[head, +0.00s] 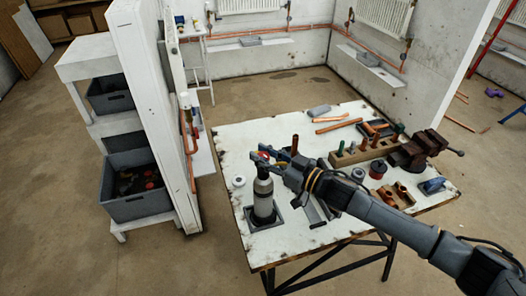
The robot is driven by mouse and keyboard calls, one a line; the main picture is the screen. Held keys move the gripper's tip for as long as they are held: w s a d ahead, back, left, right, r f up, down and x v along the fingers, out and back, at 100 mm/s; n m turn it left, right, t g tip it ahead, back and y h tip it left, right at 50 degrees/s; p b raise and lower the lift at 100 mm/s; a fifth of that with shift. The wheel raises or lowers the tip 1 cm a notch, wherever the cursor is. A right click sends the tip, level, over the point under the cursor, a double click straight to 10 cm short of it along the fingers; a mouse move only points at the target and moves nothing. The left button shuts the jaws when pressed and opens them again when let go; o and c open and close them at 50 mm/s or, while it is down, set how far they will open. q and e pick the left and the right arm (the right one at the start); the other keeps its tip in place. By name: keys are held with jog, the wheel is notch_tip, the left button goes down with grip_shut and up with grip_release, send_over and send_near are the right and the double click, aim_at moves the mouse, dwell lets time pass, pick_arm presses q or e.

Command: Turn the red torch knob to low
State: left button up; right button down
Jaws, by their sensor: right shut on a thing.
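The torch stands upright on the white workbench (228,150), with a grey cylinder (263,190) and a dark base in a dark square holder (264,218). Its red knob (264,155) shows as a small red patch at the top, partly hidden by my gripper. My right gripper (262,155) reaches in from the right and is shut on the red knob. The knob's setting is too small to read. My left gripper is not in view.
A wooden rack (362,152) with upright tools and a dark vise (420,148) stand to the right. Copper pieces (330,118) lie at the back. A white round item (239,181) is left of the torch. A white panel (150,100) stands left of the bench.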

jog(key=shift+w+d+n+g+y, duration=0.1)
jog(key=shift+w+n+g+y, duration=0.1)
jog(key=shift+n+g+y, duration=0.7)
jog(key=n+g+b, duration=0.2)
jog(key=g+b, duration=0.1)
jog(key=b, duration=0.1)
jog(key=n+g+y+b, duration=0.1)
jog(key=n+g+b, duration=0.1)
jog(key=g+b, duration=0.2)
jog(key=n+g+b, duration=0.2)
jog(key=g+b, duration=0.1)
jog(key=shift+s+f+n+g+y+b, duration=0.15)
jog(key=shift+f+n+g+y+b, duration=0.15)
jog(key=shift+b, duration=0.1)
jog(key=shift+r+n+g+b, duration=0.2)
jog(key=shift+n+g+b, duration=0.2)
jog(key=shift+g+b, duration=0.3)
jog(key=c, duration=1)
grip_release()
jog(key=shift+r, duration=0.1)
jog(key=d, duration=0.4)
jog(key=w+d, duration=0.1)
jog(key=d, duration=0.2)
jog(key=w+d, duration=0.1)
jog(key=d, duration=0.3)
jog(key=shift+d, duration=0.35)
jog(key=shift+w, duration=0.1)
